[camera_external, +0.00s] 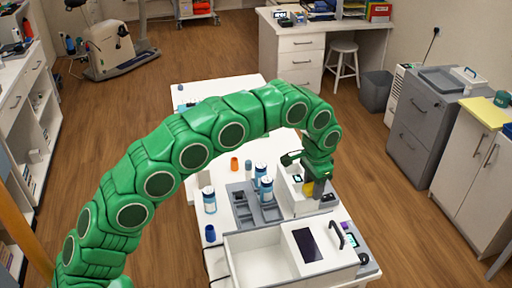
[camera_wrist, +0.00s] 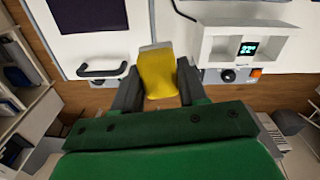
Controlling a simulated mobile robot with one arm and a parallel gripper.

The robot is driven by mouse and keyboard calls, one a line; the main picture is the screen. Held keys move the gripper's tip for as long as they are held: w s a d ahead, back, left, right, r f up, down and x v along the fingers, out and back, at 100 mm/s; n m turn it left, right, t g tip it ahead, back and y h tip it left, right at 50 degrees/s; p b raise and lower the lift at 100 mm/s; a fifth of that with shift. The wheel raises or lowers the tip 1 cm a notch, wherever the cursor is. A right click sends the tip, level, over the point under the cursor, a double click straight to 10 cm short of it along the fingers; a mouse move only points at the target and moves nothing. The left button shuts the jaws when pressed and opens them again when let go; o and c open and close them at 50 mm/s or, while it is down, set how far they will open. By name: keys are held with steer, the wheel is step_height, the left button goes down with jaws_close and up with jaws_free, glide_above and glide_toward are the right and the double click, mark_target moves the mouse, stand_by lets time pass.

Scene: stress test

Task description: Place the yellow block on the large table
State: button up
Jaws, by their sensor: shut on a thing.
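The yellow block (camera_wrist: 157,72) is between the two dark fingers of my gripper (camera_wrist: 157,88) in the wrist view, and the jaws are shut on it. In the external view my gripper (camera_external: 309,190) points down over the right side of the long white table, and only a small part of the yellow block (camera_external: 308,188) shows below it. I cannot tell whether the block touches anything underneath. The long white table (camera_external: 215,92) runs away from the camera and carries several devices; its far end is mostly bare.
A white device with a dark panel and handle (camera_external: 300,250) stands at the table's near end. A grey rack (camera_external: 243,210), blue-and-white bottles (camera_external: 209,200) and an orange cup (camera_external: 234,164) stand left of my gripper. A desk (camera_external: 300,45) and grey cabinet (camera_external: 415,120) stand apart.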

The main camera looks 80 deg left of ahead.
steer(key=s+a+f+n, duration=0.25)
steer(key=s+a, duration=0.25)
steer(key=a, duration=0.4)
steer(key=s+a+f+n, duration=0.25)
steer(key=s+a, duration=0.25)
steer(key=a, duration=0.4)
steer(key=s+a+f+n, duration=0.1)
steer(key=s+a+n, duration=0.35)
steer(key=a, duration=0.45)
steer(key=s+a+f+n, duration=0.35)
steer(key=s+a, duration=0.35)
steer(key=s, duration=0.3)
steer(key=s+a+f+n, duration=0.35)
steer(key=s+a, duration=0.45)
steer(key=s, duration=0.3)
steer(key=shift+w+a+f, duration=1.2)
steer(key=shift+a+f, duration=0.35)
steer(key=shift+a, duration=0.3)
steer(key=shift+w+a+f, duration=1.15)
steer(key=shift+a+f, duration=0.35)
steer(key=shift+a, duration=0.35)
steer(key=shift+w+a+f, duration=1.2)
steer(key=shift+a+f, duration=0.35)
steer(key=shift+a, duration=0.3)
steer(key=shift+a, duration=0.1)
steer(key=shift+w+a+f, duration=0.15)
steer(key=shift+f, duration=1.8)
